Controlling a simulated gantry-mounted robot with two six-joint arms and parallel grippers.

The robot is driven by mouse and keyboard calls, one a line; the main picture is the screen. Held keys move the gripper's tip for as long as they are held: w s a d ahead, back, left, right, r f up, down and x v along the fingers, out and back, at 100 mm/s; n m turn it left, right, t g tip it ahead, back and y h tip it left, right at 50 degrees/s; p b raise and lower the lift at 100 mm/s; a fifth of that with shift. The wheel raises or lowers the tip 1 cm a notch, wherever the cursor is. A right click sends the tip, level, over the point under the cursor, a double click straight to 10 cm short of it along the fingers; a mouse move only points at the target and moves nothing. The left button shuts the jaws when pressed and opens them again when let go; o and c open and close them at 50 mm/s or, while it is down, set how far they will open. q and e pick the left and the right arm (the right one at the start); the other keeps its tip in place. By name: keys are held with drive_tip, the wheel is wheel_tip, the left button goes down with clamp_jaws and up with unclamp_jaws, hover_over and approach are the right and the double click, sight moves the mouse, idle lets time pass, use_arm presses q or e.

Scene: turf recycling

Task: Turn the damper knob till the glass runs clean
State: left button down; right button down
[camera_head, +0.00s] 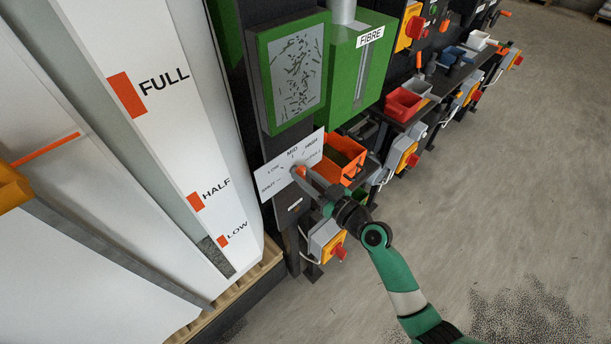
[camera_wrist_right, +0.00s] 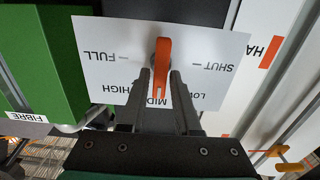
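The orange damper knob (camera_wrist_right: 163,66) stands on a white dial plate (camera_wrist_right: 110,55) lettered SHUT, LOW, MID, HIGH and FULL. In the right wrist view its forked end points towards MID. My right gripper (camera_head: 303,172) is at the dial. In the wrist view its fingers (camera_wrist_right: 160,76) stand either side of the knob, apart, with narrow gaps showing; I see no clear grip. The sight glass (camera_head: 297,73) in a green frame above the dial shows many dark flecks on grey. My left gripper is not in view.
A green FIBRE chute (camera_head: 370,60) stands right of the glass. An orange bin (camera_head: 343,158) sits just beside my right gripper, with a red bin (camera_head: 404,104) farther back. A tall white panel (camera_head: 165,110) marked FULL, HALF and LOW is at left. The floor at right is open, with dark specks.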

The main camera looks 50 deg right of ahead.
drive_tip(key=shift+m, duration=0.3)
drive_tip(key=m, duration=0.3)
drive_tip(key=shift+d, duration=0.2)
drive_tip(key=shift+d+f+m, duration=0.1)
drive_tip(key=shift+m, duration=1.25)
drive_tip(key=shift+d+f+m, duration=0.1)
drive_tip(key=shift+m, duration=1.25)
drive_tip(key=c, duration=0.8)
unclamp_jaws()
